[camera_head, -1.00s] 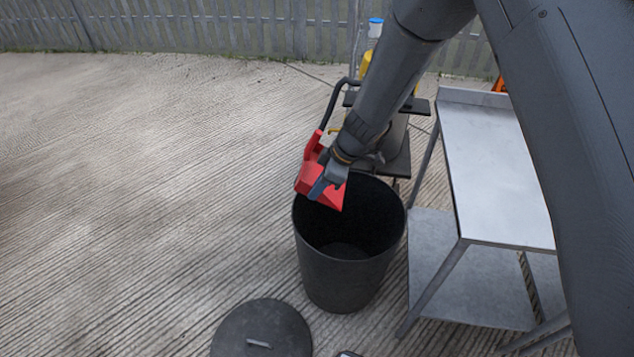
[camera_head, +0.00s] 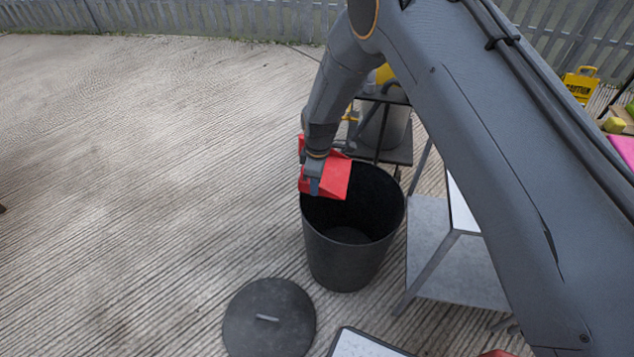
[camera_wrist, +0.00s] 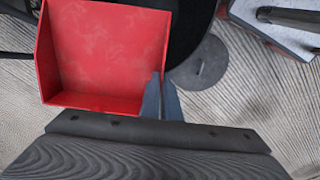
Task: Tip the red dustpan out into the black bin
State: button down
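The red dustpan (camera_head: 335,178) is in my gripper (camera_head: 314,187), over the far left part of the black bin's mouth. It is tilted in the head view. In the wrist view the pan (camera_wrist: 108,50) fills the upper left, and its inside shows only faint pale marks, with no loose rubbish that I can make out. My gripper's fingers (camera_wrist: 161,102) are close together at the pan's lower right edge, shut on it. The black bin (camera_head: 348,262) stands upright and open on the ground. Its visible inside looks dark and empty. Part of it shows dark behind the pan in the wrist view (camera_wrist: 188,28).
A round black lid (camera_head: 250,335) lies on the ground in front of the bin. A metal table (camera_head: 455,262) stands close on the right. A dark cart (camera_head: 392,156) with a grey bucket is behind the bin.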

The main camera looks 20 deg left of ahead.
jog(key=shift+a+f+h, duration=0.15)
jog(key=shift+f+h, duration=0.15)
jog(key=shift+f, duration=0.05)
jog(key=shift+r+p, duration=0.95)
jog(key=shift+r, duration=1.65)
jog(key=shift+r, duration=0.1)
